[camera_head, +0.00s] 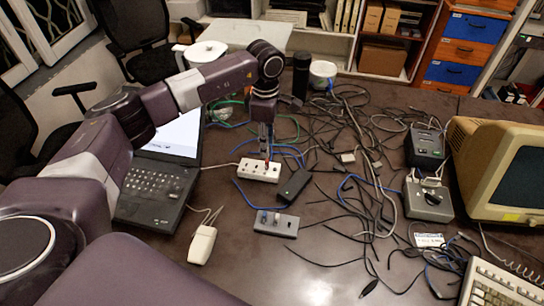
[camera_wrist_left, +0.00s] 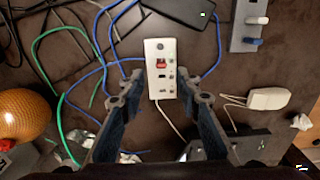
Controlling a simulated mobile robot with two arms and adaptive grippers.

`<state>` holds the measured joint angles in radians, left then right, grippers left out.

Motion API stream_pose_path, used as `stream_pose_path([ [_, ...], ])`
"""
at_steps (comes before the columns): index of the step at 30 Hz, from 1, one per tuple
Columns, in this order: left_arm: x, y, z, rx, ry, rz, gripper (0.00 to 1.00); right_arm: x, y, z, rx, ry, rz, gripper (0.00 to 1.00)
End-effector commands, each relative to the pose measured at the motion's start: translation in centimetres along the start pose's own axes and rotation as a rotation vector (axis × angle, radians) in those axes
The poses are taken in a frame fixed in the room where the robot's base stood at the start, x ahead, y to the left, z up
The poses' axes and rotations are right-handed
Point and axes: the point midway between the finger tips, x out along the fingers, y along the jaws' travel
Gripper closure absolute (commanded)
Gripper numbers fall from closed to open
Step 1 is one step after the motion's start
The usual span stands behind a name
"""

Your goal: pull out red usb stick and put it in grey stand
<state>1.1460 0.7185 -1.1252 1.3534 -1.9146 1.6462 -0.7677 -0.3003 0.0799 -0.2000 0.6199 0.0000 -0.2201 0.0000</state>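The red USB stick (camera_wrist_left: 161,63) is plugged into the white hub (camera_wrist_left: 160,82) in the left wrist view. In the head view the white hub (camera_head: 259,171) lies mid-table, with a bit of the red stick (camera_head: 267,165) just below my left gripper (camera_head: 266,148). In the wrist view my left gripper (camera_wrist_left: 158,84) is open, its fingers on either side of the hub, with nothing between the tips. The grey stand (camera_head: 276,223) lies nearer than the hub; it holds a blue stick and shows at the wrist view's upper right (camera_wrist_left: 241,18). My right gripper is not in view.
A black box (camera_head: 294,186) lies between hub and stand. Tangled cables (camera_head: 345,150) cover the middle and right. An old monitor (camera_head: 500,165) stands at the right.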

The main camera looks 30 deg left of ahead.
Motion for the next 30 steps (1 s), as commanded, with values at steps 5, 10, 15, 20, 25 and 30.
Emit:
stream_pose_path([
  [5,0.0,0.0,0.0,0.000,0.000,0.000,0.69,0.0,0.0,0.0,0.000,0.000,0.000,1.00],
  [10,0.3,0.0,0.0,0.000,0.000,0.000,0.69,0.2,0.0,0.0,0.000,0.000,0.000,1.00],
  [15,1.4,0.0,0.0,0.000,-0.001,-0.001,0.69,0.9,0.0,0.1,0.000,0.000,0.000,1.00],
  [20,3.4,-0.1,0.1,0.000,-0.001,-0.002,0.69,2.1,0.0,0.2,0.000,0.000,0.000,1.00],
  [25,6.0,0.0,0.0,0.000,0.001,-0.001,0.69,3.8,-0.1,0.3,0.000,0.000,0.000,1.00],
  [30,7.8,0.0,0.0,0.000,-0.001,0.001,0.69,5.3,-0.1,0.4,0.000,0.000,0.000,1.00],
])
